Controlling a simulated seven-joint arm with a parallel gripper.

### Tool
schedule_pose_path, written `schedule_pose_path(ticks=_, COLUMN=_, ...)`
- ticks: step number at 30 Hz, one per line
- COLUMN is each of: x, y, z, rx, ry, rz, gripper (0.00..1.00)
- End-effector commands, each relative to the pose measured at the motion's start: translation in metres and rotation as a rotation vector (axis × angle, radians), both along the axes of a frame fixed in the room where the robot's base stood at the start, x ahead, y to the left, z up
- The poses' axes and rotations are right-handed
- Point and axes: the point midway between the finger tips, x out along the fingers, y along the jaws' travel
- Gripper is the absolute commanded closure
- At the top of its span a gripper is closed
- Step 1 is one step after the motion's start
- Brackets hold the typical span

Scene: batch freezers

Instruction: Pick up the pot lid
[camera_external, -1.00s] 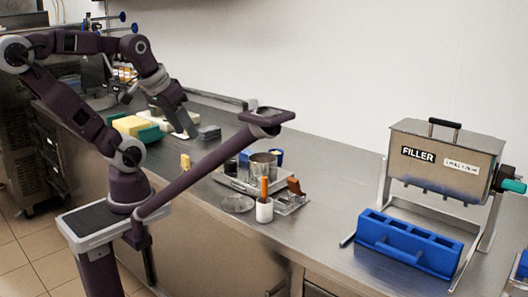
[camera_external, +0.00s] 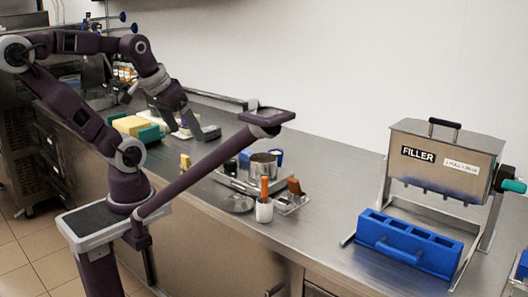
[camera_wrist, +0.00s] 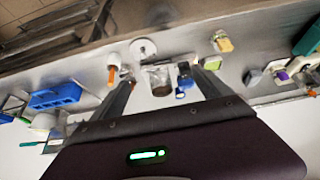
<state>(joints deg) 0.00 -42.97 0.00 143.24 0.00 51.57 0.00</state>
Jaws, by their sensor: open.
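The pot lid is a flat grey disc (camera_external: 238,203) lying on the steel counter near its front edge, beside a white cup. It also shows in the wrist view as a round disc with a small central knob (camera_wrist: 143,48). A metal pot (camera_external: 263,165) stands behind it on a tray. My gripper (camera_external: 200,131) is open and empty, above the counter to the left of the lid and well apart from it. In the wrist view my gripper's two fingers (camera_wrist: 168,82) are spread, with the lid beyond them.
A white cup with an orange handle (camera_external: 264,210) stands right beside the lid. A blue mould (camera_external: 408,245) and the filler machine (camera_external: 445,160) are at the right. A teal tray with yellow blocks (camera_external: 150,134) is at the left. The counter front is fairly clear.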

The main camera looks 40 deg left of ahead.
Motion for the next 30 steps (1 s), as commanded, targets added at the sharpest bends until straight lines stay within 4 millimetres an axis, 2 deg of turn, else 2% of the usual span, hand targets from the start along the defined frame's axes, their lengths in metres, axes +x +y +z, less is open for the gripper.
schedule_pose_path(ticks=8, x=0.001, y=0.000, z=-0.001, rx=0.004, ry=0.003, rz=0.000, gripper=0.00)
schedule_pose_path(ticks=11, x=0.017, y=0.002, z=-0.010, rx=0.061, ry=0.053, rz=-0.008, gripper=0.00)
schedule_pose_path(ticks=14, x=0.051, y=0.002, z=-0.035, rx=0.157, ry=0.153, rz=-0.062, gripper=0.00)
schedule_pose_path(ticks=16, x=0.075, y=-0.004, z=-0.062, rx=0.195, ry=0.222, rz=-0.131, gripper=0.00)
schedule_pose_path(ticks=19, x=0.099, y=-0.021, z=-0.101, rx=0.184, ry=0.298, rz=-0.240, gripper=0.00)
schedule_pose_path(ticks=21, x=0.109, y=-0.035, z=-0.124, rx=0.150, ry=0.332, rz=-0.305, gripper=0.00)
schedule_pose_path(ticks=24, x=0.115, y=-0.051, z=-0.146, rx=0.098, ry=0.358, rz=-0.364, gripper=0.00)
schedule_pose_path(ticks=30, x=0.118, y=-0.061, z=-0.169, rx=0.071, ry=0.369, rz=-0.393, gripper=0.00)
